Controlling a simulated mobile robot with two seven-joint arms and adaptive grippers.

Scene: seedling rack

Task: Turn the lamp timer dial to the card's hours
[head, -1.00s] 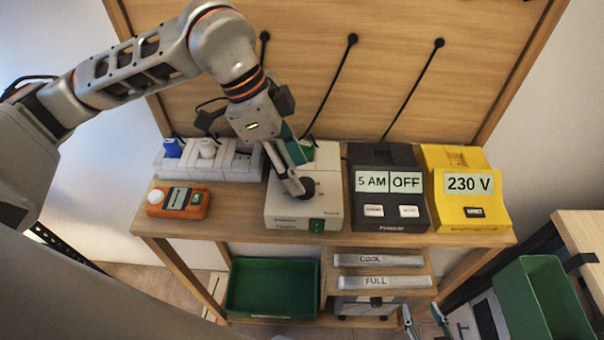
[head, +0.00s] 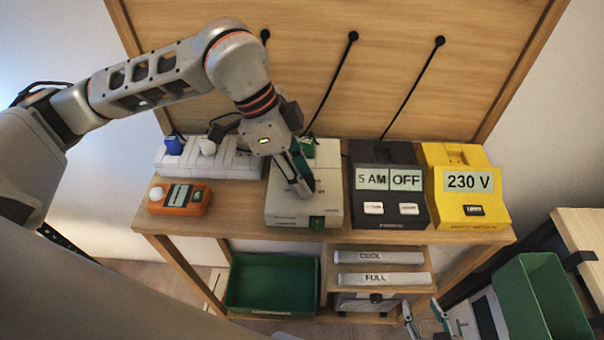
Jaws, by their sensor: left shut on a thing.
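My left gripper (head: 303,187) reaches down onto the top of a pale beige box (head: 286,207) on the bench. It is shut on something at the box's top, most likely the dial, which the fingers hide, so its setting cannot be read. The box has a green square (head: 317,222) on its front edge and a green part (head: 308,148) at the back. My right gripper (head: 425,318) is at the bottom edge, partly cut off, with its fingers apart and empty. I cannot make out a card with hours.
Right of the beige box stand a black box (head: 388,211) reading "5 AM" and "OFF" and a yellow box (head: 468,210) reading "230 V". An orange device (head: 196,208) and a white power strip (head: 232,164) lie left. A green tray (head: 240,303) sits below; a green bin (head: 540,300) stands right.

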